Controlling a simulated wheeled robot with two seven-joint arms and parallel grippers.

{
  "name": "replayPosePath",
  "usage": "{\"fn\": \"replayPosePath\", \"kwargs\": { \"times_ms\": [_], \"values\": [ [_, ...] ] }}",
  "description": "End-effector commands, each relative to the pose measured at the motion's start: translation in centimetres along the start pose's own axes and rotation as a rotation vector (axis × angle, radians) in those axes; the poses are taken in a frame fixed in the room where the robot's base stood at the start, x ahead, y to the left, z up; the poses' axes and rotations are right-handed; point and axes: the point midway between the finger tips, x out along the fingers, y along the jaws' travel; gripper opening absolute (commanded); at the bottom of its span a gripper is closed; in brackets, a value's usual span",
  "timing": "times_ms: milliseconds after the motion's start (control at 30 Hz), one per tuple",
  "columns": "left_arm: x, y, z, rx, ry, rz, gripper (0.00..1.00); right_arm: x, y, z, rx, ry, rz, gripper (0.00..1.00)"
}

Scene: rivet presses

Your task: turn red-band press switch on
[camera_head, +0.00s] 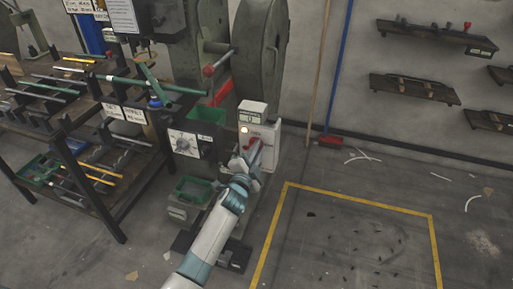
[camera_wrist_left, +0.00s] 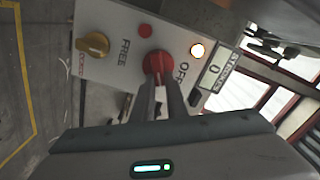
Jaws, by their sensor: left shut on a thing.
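The press (camera_head: 262,45) is a tall grey-green machine with a big wheel and a red strip (camera_head: 222,92) beside it. Its pale control box (camera_head: 252,111) stands at the front, and its panel (camera_wrist_left: 120,62) fills the upper left wrist view. On the panel is a red rotary switch (camera_wrist_left: 157,62) with the word OFF beside it. My left gripper (camera_wrist_left: 162,84) is shut on this red switch, fingers on either side of its grip. My right gripper is not in view.
The panel also has a yellow knob (camera_wrist_left: 92,44), a small red button (camera_wrist_left: 145,30), a lit lamp (camera_wrist_left: 197,50) and a counter (camera_wrist_left: 215,68) reading 0. A rack (camera_head: 100,190) of tools stands left. The yellow-marked floor area (camera_head: 345,240) is clear except for small debris.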

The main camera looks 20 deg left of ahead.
Motion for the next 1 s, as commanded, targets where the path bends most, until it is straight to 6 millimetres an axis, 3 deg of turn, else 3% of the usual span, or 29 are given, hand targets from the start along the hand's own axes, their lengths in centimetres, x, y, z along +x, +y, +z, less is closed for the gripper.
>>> {"fn": "replayPosePath", "kwargs": {
  "times_ms": [500,1000],
  "values": [
    [0.0,0.9,0.2,0.411,0.000,0.002,0.00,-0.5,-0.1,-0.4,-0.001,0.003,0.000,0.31],
    [0.0,1.1,0.3,0.505,0.000,0.002,0.00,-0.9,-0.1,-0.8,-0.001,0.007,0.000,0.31]
  ]
}}
